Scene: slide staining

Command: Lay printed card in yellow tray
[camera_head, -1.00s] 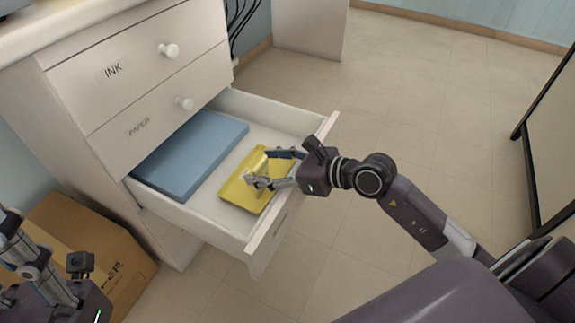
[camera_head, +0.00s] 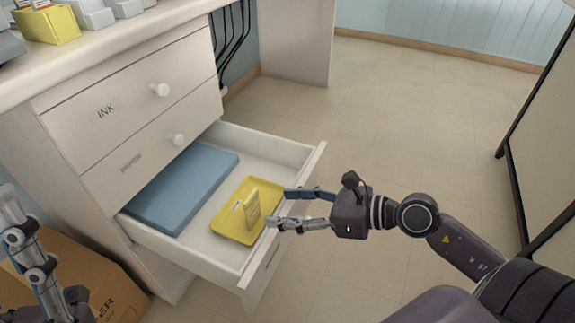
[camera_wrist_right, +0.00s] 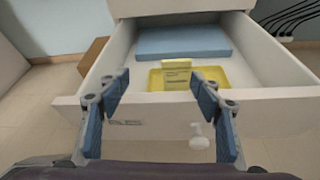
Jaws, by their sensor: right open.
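The yellow tray (camera_head: 228,226) lies inside the open drawer. The pale printed card (camera_head: 252,208) is in the tray and stands on edge rather than flat; whether it leans on anything I cannot tell. My right gripper (camera_head: 279,207) is open and empty, just right of the tray at the drawer's front wall. The right wrist view shows the card (camera_wrist_right: 176,76) and the tray (camera_wrist_right: 214,85) beyond the two spread fingers (camera_wrist_right: 160,82). My left gripper (camera_head: 22,238) shows partly at the lower left, and its jaws are unclear.
A blue flat block (camera_head: 185,188) fills the drawer's left part beside the tray. The drawer (camera_head: 283,148) stands out from a white cabinet with INK and another labelled drawer shut above. A cardboard box (camera_head: 112,287) is on the floor at the lower left. The floor right of the drawer is clear.

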